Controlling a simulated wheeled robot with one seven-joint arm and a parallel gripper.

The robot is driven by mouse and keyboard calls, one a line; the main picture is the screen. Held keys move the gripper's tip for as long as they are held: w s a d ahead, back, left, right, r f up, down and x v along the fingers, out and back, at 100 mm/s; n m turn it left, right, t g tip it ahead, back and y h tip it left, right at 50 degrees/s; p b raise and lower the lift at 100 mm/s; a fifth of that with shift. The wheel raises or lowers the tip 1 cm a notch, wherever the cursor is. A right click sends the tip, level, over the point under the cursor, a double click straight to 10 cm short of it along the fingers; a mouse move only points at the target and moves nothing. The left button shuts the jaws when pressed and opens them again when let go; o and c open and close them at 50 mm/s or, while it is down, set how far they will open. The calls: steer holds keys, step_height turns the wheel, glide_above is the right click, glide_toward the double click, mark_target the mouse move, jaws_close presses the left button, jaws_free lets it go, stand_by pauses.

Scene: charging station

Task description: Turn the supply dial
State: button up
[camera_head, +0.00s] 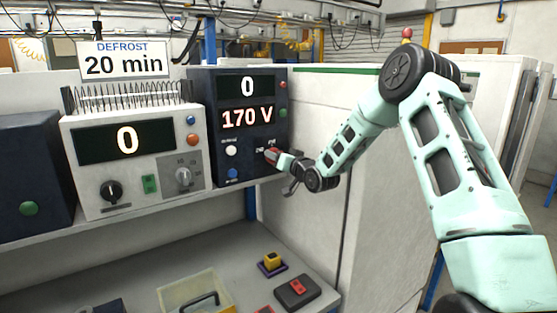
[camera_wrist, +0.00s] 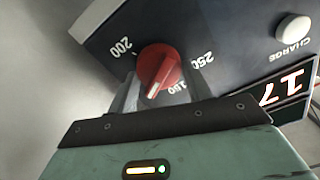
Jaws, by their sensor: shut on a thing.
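The supply dial (camera_head: 271,153) is a red knob low on the right of the dark supply unit (camera_head: 198,100). In the wrist view the dial (camera_wrist: 160,68) sits between my two fingers, with labels 200, 250 and 150 around it. Its white pointer mark is on the side toward my gripper, near the 150 label. My gripper (camera_head: 280,159) is shut on the dial, with a finger on either side. The unit's displays read 0 and 170 V (camera_head: 247,118). My fingers partly hide the dial's sides.
The white CHARGE button (camera_wrist: 292,28) is apart from my gripper. A pale unit (camera_head: 128,155) showing 0 stands left of the supply unit, under a "DEFROST 20 min" sign (camera_head: 124,60). Below, a shelf holds a clear bin (camera_head: 195,292) and a black-and-red device (camera_head: 297,291).

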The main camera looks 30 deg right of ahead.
steer(key=o, duration=1)
steer(key=shift+c, duration=0.2)
steer(key=s+b, duration=0.5)
steer(key=s, duration=1.2)
steer(key=shift+s+d+b, duration=0.2)
steer(key=shift+d+b, duration=0.1)
steer(key=shift+d, duration=0.05)
